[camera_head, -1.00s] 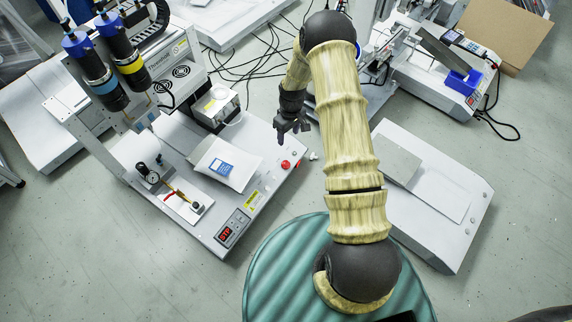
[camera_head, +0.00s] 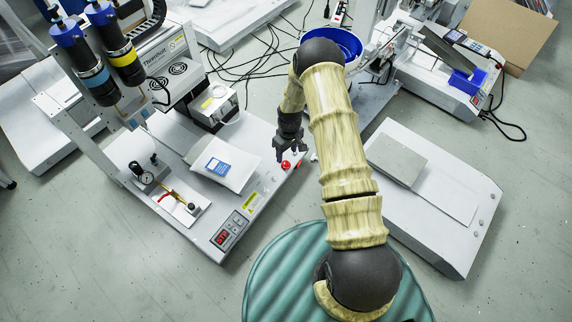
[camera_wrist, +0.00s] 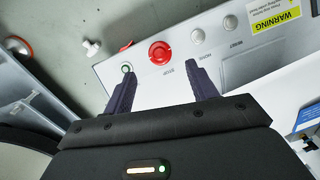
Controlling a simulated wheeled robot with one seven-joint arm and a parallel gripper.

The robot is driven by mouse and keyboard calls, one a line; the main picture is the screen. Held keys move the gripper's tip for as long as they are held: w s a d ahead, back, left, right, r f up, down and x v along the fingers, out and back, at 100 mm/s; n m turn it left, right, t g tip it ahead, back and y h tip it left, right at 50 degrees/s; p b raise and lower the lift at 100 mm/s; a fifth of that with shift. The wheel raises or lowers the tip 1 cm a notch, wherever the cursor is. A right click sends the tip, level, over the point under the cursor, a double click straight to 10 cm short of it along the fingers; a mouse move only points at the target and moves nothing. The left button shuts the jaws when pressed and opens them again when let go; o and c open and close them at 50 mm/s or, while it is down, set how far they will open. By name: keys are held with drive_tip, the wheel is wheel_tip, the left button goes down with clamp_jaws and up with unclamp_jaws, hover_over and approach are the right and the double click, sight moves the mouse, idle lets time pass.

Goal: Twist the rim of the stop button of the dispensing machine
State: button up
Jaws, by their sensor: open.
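The dispensing machine (camera_head: 232,205) stands at the left in the head view, with two large syringes at its back. Its red stop button (camera_head: 286,165) is at the right end of the front panel. In the wrist view the red stop button (camera_wrist: 160,53) lies just beyond the fingertips, between their lines, above the label STOP. My gripper (camera_head: 287,158) is close to the button in the head view. In the wrist view my gripper (camera_wrist: 160,80) is open and empty, and its fingers show no contact with the button.
A green-ringed button (camera_wrist: 127,68) and white buttons (camera_wrist: 197,35) flank the stop button. A white packet (camera_head: 224,164) lies on the machine's bed. A grey-white machine base (camera_head: 430,200) stands to the right. A blue round container (camera_head: 340,42) is behind my arm.

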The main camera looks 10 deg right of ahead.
sight(286, 163)
drive_tip(key=f+b, duration=0.1)
drive_tip(key=f, duration=0.2)
drive_tip(key=f+b, duration=0.1)
drive_tip(key=f, duration=0.2)
drive_tip(key=shift+s+a+f+b, duration=0.1)
drive_tip(key=shift+a+b, duration=0.1)
drive_tip(key=shift+b, duration=0.1)
drive_tip(key=c, duration=1)
